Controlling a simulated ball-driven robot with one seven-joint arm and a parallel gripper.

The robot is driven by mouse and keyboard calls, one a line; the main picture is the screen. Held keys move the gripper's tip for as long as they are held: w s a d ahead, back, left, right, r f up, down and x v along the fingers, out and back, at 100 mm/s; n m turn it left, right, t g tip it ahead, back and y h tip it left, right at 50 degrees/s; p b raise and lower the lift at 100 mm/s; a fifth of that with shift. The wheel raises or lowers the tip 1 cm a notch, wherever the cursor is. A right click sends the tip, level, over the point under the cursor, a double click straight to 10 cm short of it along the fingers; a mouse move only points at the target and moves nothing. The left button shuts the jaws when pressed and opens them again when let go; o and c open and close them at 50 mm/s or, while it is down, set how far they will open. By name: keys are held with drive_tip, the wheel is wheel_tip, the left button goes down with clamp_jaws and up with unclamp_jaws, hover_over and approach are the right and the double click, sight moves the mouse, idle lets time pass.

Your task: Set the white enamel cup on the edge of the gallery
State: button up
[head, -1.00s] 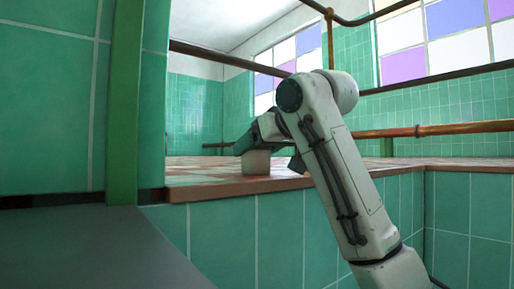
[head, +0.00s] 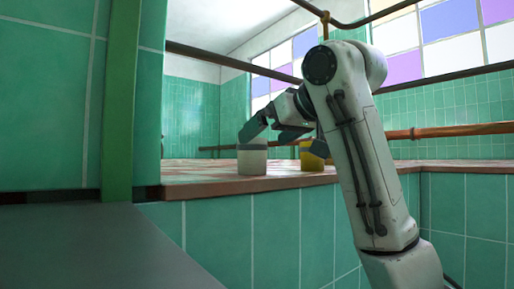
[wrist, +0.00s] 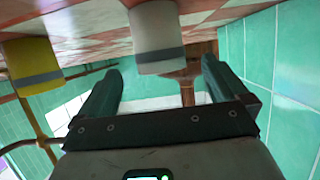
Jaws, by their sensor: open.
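The white enamel cup (head: 252,160), with a grey band near its top, stands upright on the tiled gallery (head: 205,185), close to its front edge. My gripper (head: 258,128) is at the cup's upper part in the head view, with one finger reaching down near its rim. In the wrist view the two fingers of my gripper (wrist: 162,78) are spread apart. The white cup (wrist: 156,35) lies ahead of the gap between them, with nothing gripped. That view is tilted, so the cup appears inverted.
A yellow cup (head: 312,158) with a grey band stands on the gallery to the right, partly behind my arm; it also shows in the wrist view (wrist: 33,65). A copper pipe (head: 450,130) runs along the right wall. A green post (head: 118,110) stands at left.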

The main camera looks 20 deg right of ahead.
drive_tip(key=v, duration=0.6)
